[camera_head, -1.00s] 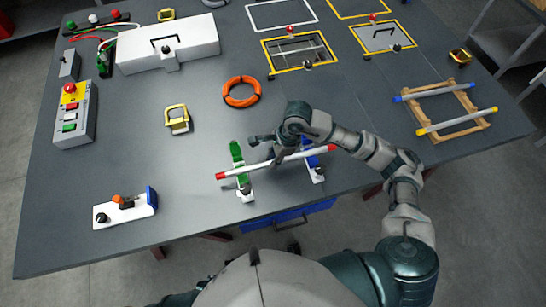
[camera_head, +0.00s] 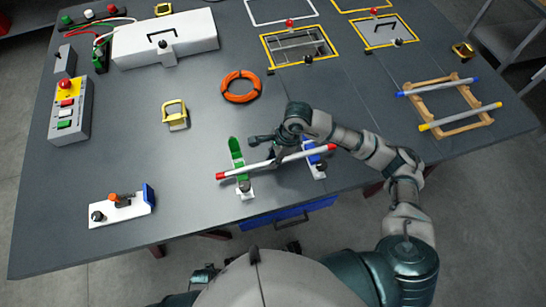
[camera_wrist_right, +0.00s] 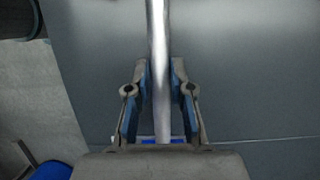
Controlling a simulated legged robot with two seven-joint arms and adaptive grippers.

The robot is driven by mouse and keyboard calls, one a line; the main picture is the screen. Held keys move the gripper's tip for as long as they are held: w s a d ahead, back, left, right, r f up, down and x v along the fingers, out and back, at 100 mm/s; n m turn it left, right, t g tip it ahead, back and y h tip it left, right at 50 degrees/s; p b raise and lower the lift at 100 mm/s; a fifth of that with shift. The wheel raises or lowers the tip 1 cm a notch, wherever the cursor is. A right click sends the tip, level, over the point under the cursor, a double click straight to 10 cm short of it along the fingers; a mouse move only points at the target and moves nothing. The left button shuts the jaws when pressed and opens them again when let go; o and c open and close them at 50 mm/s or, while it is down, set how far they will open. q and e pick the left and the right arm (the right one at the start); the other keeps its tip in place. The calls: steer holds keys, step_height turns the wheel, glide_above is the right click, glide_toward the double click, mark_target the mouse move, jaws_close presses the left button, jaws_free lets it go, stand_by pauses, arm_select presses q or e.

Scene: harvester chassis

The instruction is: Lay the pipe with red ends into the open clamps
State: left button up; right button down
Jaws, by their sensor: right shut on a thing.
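The pipe with red ends (camera_head: 262,164) is a pale rod lying across the green clamp (camera_head: 237,160) and the blue clamp (camera_head: 314,160) near the table's front edge. From the head view I cannot tell whether it is seated in them or just above. The green clamp's lid stands open. My right gripper (camera_head: 278,158) is shut on the pipe near its middle. In the right wrist view the pipe (camera_wrist_right: 160,70) runs between the two fingers (camera_wrist_right: 160,95). My left gripper is not in view.
An orange ring (camera_head: 240,86) and a yellow-framed block (camera_head: 175,115) lie behind the clamps. A wooden rack (camera_head: 462,125) with blue-ended and yellow-ended pipes is at the right. A white fixture (camera_head: 122,207) is at the front left. The table between them is clear.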

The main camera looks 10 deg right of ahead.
steer(key=c, duration=0.9)
jaws_free()
steer(key=shift+c, duration=0.2)
steer(key=v, duration=1.2)
